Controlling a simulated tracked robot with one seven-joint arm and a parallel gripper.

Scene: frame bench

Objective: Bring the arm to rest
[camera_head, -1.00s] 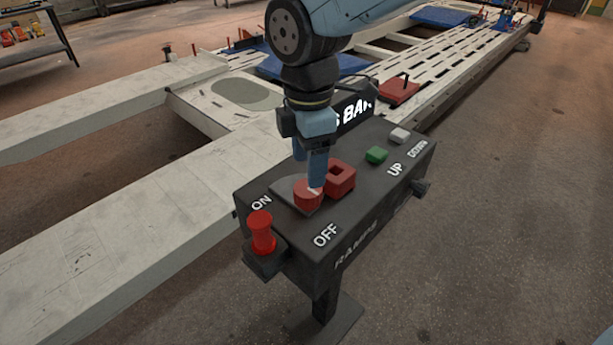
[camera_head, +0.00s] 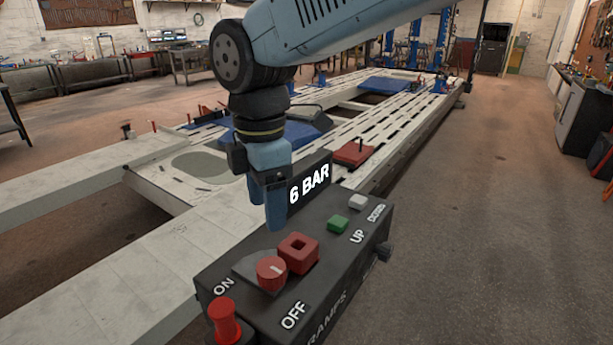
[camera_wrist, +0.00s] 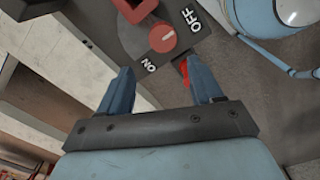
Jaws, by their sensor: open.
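My gripper (camera_head: 276,222) hangs from my blue arm, pointing down above the back left part of the dark control box (camera_head: 340,262). In the wrist view my gripper (camera_wrist: 157,85) shows two blue fingers spread apart with nothing between them. The red rotary knob (camera_head: 271,273) sits on a grey plate between the ON and OFF labels, just below the fingers in the head view and apart from them. The knob also shows in the wrist view (camera_wrist: 162,38), beyond the fingertips, its white mark turned toward OFF.
The box carries a red square block (camera_head: 298,252), a green button (camera_head: 337,225), a white button (camera_head: 358,202), a red mushroom-shaped button (camera_head: 224,320) and a display (camera_head: 310,183) reading 6 BAR. A long pale frame bench (camera_head: 190,245) lies behind. Floor at right is clear.

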